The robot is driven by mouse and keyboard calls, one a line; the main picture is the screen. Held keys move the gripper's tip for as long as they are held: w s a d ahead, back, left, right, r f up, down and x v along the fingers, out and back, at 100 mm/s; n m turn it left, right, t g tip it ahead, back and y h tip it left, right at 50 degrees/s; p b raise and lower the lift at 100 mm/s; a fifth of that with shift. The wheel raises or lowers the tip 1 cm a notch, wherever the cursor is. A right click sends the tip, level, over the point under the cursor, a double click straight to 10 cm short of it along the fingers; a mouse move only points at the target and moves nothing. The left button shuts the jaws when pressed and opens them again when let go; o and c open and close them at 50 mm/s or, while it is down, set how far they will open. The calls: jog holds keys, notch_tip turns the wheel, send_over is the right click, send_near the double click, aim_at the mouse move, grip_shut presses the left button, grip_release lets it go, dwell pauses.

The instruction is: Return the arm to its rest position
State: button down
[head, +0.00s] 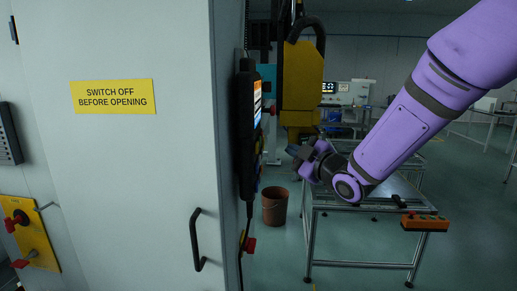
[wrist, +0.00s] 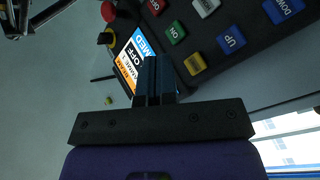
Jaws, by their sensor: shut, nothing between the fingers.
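My purple arm (head: 405,125) reaches in from the upper right of the head view, its forearm sloping down to the left. My gripper (head: 292,151) is at its end, in front of the yellow machine part and right of the black pendant (head: 246,140). In the wrist view my gripper (wrist: 154,62) shows two dark fingers shut together, with nothing between them. The pendant also shows there, with a lit screen (wrist: 134,58) and coloured buttons beyond the fingertips. The fingers overlap part of it in that view; I cannot tell whether they touch.
A grey cabinet (head: 150,190) with a yellow sign (head: 114,96) and a black handle (head: 197,240) fills the left. A yellow machine part (head: 302,80) hangs behind my gripper. A metal table (head: 360,262) stands below my arm, a brown bucket (head: 275,206) beside it.

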dwell(0.3)
jog(key=s+d+r+m+g+h, duration=0.1)
jog(key=s+d+r+m+h, duration=0.2)
jog(key=d, duration=0.4)
jog(key=s+d+m+h, duration=0.4)
jog(key=d, duration=0.2)
jog(key=s+d+r+m+g+h, duration=0.1)
jog(key=s+d+r+m+h, duration=0.2)
jog(key=d, duration=0.4)
jog(key=s+d+f+m+g+h, duration=0.1)
jog(key=s+d+f+m+g, duration=0.1)
jog(key=s, duration=1)
jog(key=s+d+f+m+g+h, duration=0.1)
jog(key=s+d+m+g, duration=0.3)
jog(key=s, duration=0.8)
jog(key=shift+d+f+m+g+h, duration=0.35)
jog(key=shift+d+f+m, duration=0.2)
jog(key=shift+m, duration=0.55)
jog(key=shift+a, duration=0.1)
